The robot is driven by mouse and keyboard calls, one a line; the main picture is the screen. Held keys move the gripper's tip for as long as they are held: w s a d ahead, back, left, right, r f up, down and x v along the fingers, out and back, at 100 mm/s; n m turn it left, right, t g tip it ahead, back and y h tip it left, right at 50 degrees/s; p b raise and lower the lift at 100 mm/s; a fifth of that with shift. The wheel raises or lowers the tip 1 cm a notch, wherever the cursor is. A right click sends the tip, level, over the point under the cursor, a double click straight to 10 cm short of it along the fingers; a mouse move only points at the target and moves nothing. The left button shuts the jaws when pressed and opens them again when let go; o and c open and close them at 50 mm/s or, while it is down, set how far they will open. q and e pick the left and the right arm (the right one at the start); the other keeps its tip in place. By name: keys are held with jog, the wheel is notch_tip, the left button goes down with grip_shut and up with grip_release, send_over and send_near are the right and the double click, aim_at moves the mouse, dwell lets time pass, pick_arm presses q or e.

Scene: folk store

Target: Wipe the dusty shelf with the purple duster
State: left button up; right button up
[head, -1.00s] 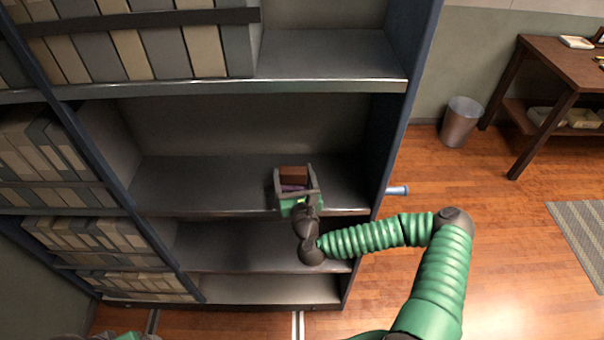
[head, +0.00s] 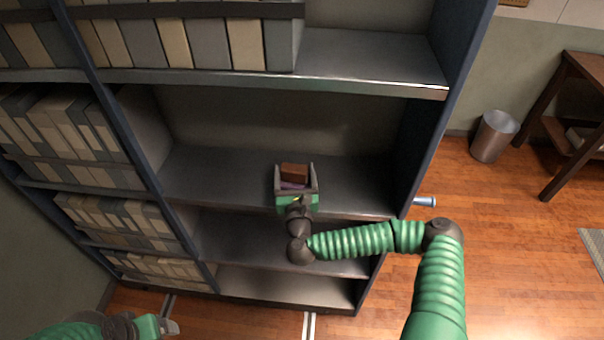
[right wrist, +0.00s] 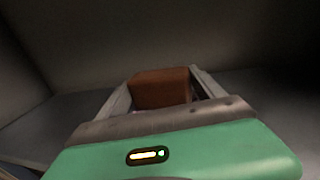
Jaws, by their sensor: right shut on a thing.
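The duster (head: 293,172) has a brown block-like top with a purple part below it, held between the fingers of my right gripper (head: 295,180). The gripper is shut on it, over the front part of the empty middle shelf (head: 225,183). In the right wrist view the duster's brown block (right wrist: 160,88) stands between the grey fingers; its underside is hidden, so contact with the shelf cannot be told. The shelf is dark grey, and dust is hard to make out. My left gripper (head: 170,326) is low at the bottom left, away from the shelf, its finger gap unclear.
Rows of binders (head: 190,45) fill much of the shelf above, and more binders (head: 65,130) stand in the left bay. A blue upright panel (head: 440,120) bounds the shelf on the right. A metal bin (head: 493,137) stands on the floor.

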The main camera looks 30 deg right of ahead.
aim_at(283, 176)
jog(key=shift+w+a, duration=0.45)
jog(key=shift+a, duration=0.3)
jog(key=shift+w+a, duration=0.45)
jog(key=shift+a, duration=0.3)
jog(key=shift+a+f+b, duration=0.1)
jog(key=shift+f+b, duration=0.1)
jog(key=shift+b, duration=0.25)
jog(key=shift+s+r, duration=0.1)
jog(key=shift+s+d, duration=0.5)
jog(key=shift+d, duration=0.35)
jog(key=shift+s+d, duration=0.5)
jog(key=shift+d, duration=0.35)
jog(key=shift+s+d, duration=0.5)
jog(key=shift+d, duration=0.35)
jog(key=shift+s+d+r, duration=0.1)
jog(key=shift+s+d, duration=0.3)
jog(key=shift+d, duration=0.3)
jog(key=shift+s+d+f, duration=0.1)
jog(key=shift+s+d, duration=0.3)
jog(key=shift+d, duration=0.25)
jog(key=shift+s+d+r, duration=0.1)
jog(key=shift+s+d, duration=0.3)
jog(key=shift+d, duration=0.3)
jog(key=shift+s+d, duration=0.25)
jog(key=shift+d, duration=0.25)
jog(key=shift+s+d, duration=0.25)
jog(key=shift+d, duration=0.25)
jog(key=shift+s+d+b, duration=0.3)
jog(key=shift+s+d, duration=0.15)
